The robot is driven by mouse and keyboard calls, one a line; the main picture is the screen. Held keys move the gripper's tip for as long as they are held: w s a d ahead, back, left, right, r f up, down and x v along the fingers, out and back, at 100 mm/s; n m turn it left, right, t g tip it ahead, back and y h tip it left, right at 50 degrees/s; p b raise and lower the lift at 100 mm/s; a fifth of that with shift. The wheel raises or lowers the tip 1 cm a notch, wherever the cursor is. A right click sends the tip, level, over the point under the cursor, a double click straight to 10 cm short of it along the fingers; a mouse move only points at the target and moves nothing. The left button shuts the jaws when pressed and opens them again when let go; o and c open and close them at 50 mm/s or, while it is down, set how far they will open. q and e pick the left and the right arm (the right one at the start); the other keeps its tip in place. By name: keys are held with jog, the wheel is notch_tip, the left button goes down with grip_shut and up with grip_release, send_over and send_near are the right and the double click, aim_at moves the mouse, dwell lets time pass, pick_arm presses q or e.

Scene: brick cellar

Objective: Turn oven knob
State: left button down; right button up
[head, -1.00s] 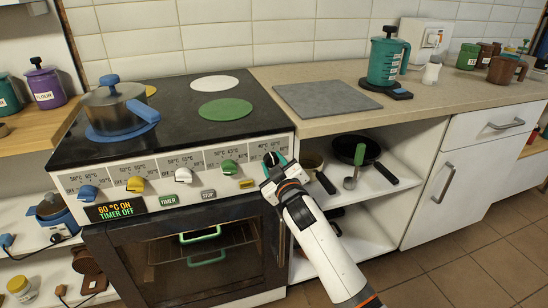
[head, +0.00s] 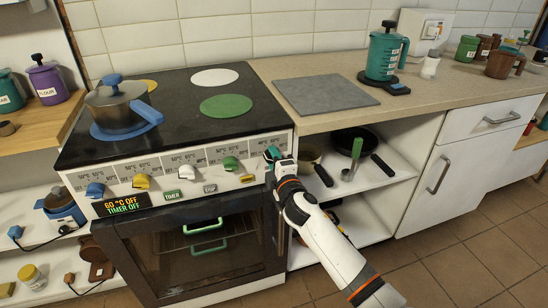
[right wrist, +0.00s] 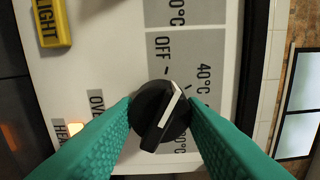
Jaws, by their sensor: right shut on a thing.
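The oven (head: 187,240) stands at the left, its control panel facing me. In the right wrist view a black round knob (right wrist: 150,128) with a white pointer sits on the panel. The pointer tip lies between the OFF mark and the 40 °C mark. My right gripper (head: 275,157), with teal fingers, is at the panel's right end. Its fingers are shut on the knob, one on each side, in the right wrist view (right wrist: 160,116). In the head view the gripper mostly hides this knob. The display (head: 122,204) reads "60 °C OFF, TIMER OFF". My left gripper is not in view.
Blue (head: 95,190), yellow (head: 141,181), white (head: 186,172) and green (head: 230,163) knobs line the panel. A lidded pot (head: 116,106) stands on the cooktop. Pans sit on the open shelf right of my gripper. The oven door (head: 200,255) is closed.

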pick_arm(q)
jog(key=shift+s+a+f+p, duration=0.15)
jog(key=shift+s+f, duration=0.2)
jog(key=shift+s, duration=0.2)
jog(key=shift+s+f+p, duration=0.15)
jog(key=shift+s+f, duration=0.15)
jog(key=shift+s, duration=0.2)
pick_arm(e)
jog(key=shift+n, duration=1.3)
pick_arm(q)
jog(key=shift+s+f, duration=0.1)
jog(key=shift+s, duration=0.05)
pick_arm(e)
jog(key=o, duration=1)
